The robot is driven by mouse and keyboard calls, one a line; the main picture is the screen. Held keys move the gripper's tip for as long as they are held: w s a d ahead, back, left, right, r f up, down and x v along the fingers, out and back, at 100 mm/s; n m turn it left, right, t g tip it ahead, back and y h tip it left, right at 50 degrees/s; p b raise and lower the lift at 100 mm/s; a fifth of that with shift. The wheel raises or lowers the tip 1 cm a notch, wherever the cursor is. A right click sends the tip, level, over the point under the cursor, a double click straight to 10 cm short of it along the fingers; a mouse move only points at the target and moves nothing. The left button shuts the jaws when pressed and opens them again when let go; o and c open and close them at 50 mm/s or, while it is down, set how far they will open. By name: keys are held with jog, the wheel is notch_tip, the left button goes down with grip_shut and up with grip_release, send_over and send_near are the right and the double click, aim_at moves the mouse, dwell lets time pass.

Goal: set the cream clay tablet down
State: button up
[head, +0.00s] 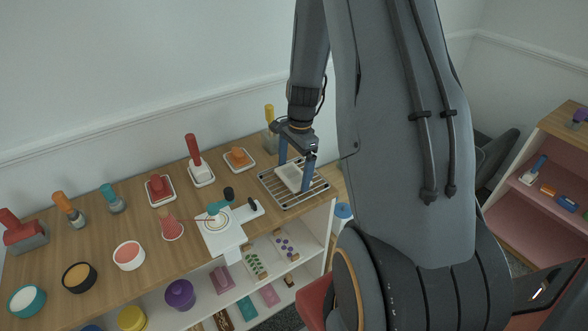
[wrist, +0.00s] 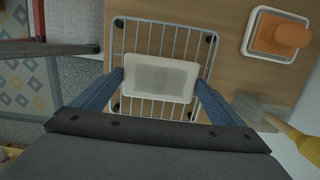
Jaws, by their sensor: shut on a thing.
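The cream clay tablet (wrist: 160,79) is a pale rounded rectangle between the two blue fingers of my gripper (wrist: 160,88) in the wrist view. In the head view the tablet (head: 291,177) shows between the fingers of my gripper (head: 293,174), over the wire rack (head: 313,195). The gripper is shut on the tablet by its two short ends. The rack is a silver wire grid with dark corner feet, and it also shows under the tablet in the wrist view (wrist: 142,40). I cannot tell whether the tablet touches the wires.
An orange block on a white tray (head: 239,159) stands left of the rack. A white turntable stand (head: 218,232) is at the counter's front.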

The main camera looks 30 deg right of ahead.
aim_at(297, 173)
jog(key=shift+f, duration=0.15)
jog(key=o, duration=0.9)
jog(key=shift+f, duration=0.1)
notch_tip(297, 173, up, 11)
jog(key=d+b, duration=0.1)
jog(key=b, duration=0.1)
jog(key=s+a+r+n+h, duration=0.1)
jog(key=s+a+n, duration=1.4)
jog(key=a+n, duration=0.1)
jog(key=shift+a+r+n+t, duration=0.2)
jog(key=shift+a+n+t, duration=0.1)
jog(key=shift+n, duration=0.5)
jog(key=shift+s, duration=0.1)
